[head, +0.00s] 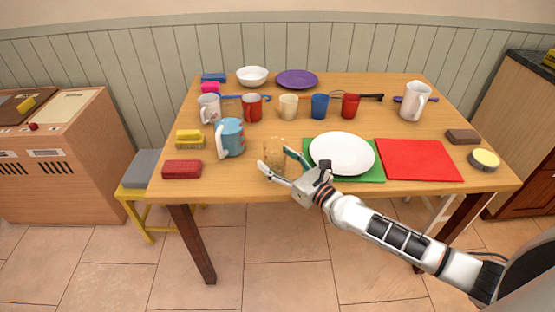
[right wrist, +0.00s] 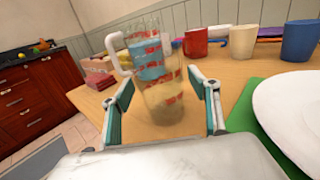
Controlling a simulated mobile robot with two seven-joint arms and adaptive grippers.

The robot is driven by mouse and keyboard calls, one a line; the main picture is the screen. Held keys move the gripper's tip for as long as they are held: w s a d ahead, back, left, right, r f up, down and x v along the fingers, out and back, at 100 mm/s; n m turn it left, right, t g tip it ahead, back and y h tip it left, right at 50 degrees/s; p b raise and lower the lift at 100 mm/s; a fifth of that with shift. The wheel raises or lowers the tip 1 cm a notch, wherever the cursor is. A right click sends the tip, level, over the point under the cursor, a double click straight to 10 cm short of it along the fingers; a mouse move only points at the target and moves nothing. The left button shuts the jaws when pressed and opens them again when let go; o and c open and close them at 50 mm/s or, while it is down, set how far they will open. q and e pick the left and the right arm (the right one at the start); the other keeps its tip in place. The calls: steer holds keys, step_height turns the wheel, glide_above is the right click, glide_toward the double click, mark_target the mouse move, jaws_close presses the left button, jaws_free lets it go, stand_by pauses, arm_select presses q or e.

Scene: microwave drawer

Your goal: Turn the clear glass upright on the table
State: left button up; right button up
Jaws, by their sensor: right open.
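The clear glass (head: 275,147) with red markings stands on its end near the front edge of the wooden table (head: 240,181). I cannot tell for sure which end is up. My right gripper (head: 276,160) is open at the glass. In the right wrist view the glass (right wrist: 162,98) stands between the two spread fingers of the gripper (right wrist: 166,92), with no clear contact. My left gripper is not in view.
A blue mug (head: 231,138) stands just left of the glass. A white plate (head: 342,153) on a green mat lies close on the right, beside a red mat (head: 418,160). A red block (head: 182,169) lies front left. Several cups stand behind.

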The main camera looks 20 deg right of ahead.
steer(key=v, duration=1.2)
steer(key=s+a+f+n+g+p, duration=0.1)
steer(key=s+a+f+n, duration=0.4)
steer(key=n, duration=0.5)
steer(key=s+a+f+n+g+p, duration=0.15)
steer(key=s+a+f+n, duration=0.35)
steer(key=n, duration=0.6)
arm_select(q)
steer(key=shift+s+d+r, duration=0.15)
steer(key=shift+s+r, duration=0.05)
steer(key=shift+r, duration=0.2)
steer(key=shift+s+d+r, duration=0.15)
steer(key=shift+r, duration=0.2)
arm_select(e)
steer(key=s+d+f+n+g+h, duration=0.3)
steer(key=s+f+n, duration=0.6)
steer(key=n, duration=0.5)
steer(key=shift+s+d+n+h, duration=0.3)
steer(key=shift+s+d+h, duration=0.6)
steer(key=shift+s+d, duration=0.3)
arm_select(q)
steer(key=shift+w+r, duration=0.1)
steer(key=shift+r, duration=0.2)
arm_select(e)
steer(key=shift+a, duration=0.1)
